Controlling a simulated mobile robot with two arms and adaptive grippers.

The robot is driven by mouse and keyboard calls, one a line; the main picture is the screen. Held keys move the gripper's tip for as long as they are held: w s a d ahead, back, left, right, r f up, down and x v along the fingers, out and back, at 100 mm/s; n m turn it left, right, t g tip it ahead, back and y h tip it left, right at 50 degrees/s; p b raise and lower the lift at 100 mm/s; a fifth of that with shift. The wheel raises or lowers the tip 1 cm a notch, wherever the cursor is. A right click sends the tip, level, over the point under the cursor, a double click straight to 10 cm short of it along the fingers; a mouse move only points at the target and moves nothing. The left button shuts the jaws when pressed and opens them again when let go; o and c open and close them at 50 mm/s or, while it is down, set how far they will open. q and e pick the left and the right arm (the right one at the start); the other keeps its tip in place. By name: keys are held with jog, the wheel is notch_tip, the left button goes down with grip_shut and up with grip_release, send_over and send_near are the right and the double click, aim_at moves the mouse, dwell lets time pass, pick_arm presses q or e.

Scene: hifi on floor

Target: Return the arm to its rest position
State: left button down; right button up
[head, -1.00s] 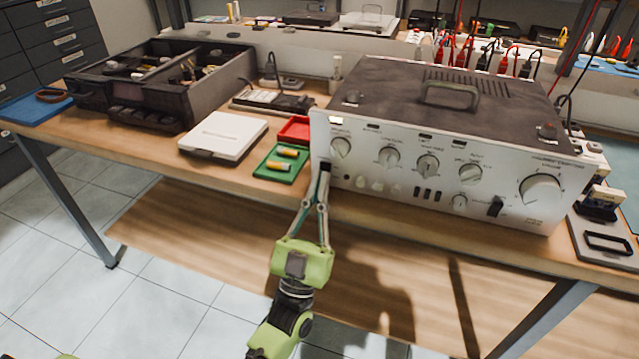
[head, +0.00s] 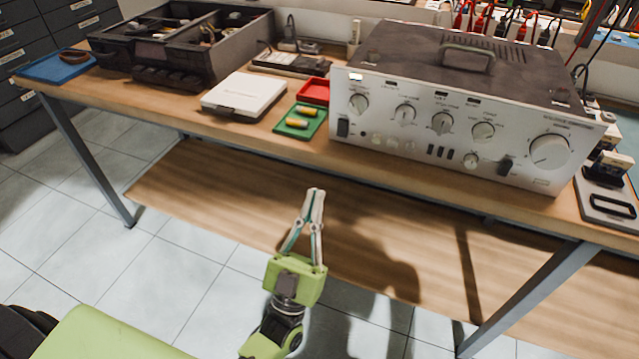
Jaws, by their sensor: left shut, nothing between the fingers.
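My left gripper (head: 314,194) is shut and empty. It is in front of the workbench, its fingertips pointing up the picture, over the lower shelf in this view. It is clear of the silver hi-fi amplifier (head: 385,135), which stands on the bench with its knobs facing me. A black rocker switch (head: 343,127) shows at the left end of its front panel. A green part of my own body fills the lower left corner. My right gripper is not in view.
A grey bench leg (head: 530,295) stands at right. The tiled floor (head: 180,270) in front is open.

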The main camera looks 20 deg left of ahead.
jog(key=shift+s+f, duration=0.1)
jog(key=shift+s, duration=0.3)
